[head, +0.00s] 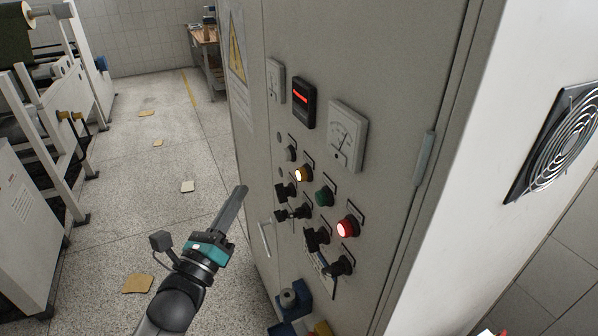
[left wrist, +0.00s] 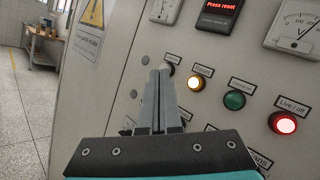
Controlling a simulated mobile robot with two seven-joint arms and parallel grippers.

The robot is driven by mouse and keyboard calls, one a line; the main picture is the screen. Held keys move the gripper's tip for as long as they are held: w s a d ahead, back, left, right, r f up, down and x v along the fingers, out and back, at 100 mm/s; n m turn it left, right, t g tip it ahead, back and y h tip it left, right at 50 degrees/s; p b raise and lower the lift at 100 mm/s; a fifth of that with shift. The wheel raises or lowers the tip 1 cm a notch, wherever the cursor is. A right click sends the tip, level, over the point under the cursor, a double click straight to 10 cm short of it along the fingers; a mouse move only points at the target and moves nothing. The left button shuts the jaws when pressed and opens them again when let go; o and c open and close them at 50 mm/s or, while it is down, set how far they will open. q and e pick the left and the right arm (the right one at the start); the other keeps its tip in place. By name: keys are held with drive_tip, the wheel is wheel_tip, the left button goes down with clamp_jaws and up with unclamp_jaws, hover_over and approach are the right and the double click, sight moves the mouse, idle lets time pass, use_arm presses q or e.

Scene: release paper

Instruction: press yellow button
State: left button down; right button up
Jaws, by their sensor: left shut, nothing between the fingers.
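The yellow button (head: 299,175) is a small lit knob on the grey control cabinet, left of the green button (head: 324,196) and the lit red button (head: 347,228). It also shows in the left wrist view (left wrist: 196,83), just right of my fingertips. My left gripper (head: 240,190) is shut and empty, pointing up toward the panel. In the head view its tips are to the left of the yellow button and look apart from it. In the left wrist view the shut fingers (left wrist: 160,72) partly cover a dark knob. My right gripper is not in view.
The panel has several black switches (head: 316,238), a red-lit display (head: 303,102) reading "Press reset" and a dial meter (head: 346,135). A door handle (head: 265,240) is below left. Floor with paper scraps (head: 138,284) is open to the left, beside a machine (head: 70,90).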

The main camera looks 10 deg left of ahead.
sight(302, 175)
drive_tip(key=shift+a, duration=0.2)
use_arm(q)
drive_tip(key=w+d+b, duration=0.1)
drive_tip(key=w+d, duration=0.4)
drive_tip(key=d, duration=0.2)
drive_tip(key=shift+d+b, duration=0.2)
drive_tip(key=shift+b, duration=0.2)
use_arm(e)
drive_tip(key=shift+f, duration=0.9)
use_arm(q)
drive_tip(key=shift+d, duration=0.1)
idle(0.9)
drive_tip(key=shift+w+d, duration=0.25)
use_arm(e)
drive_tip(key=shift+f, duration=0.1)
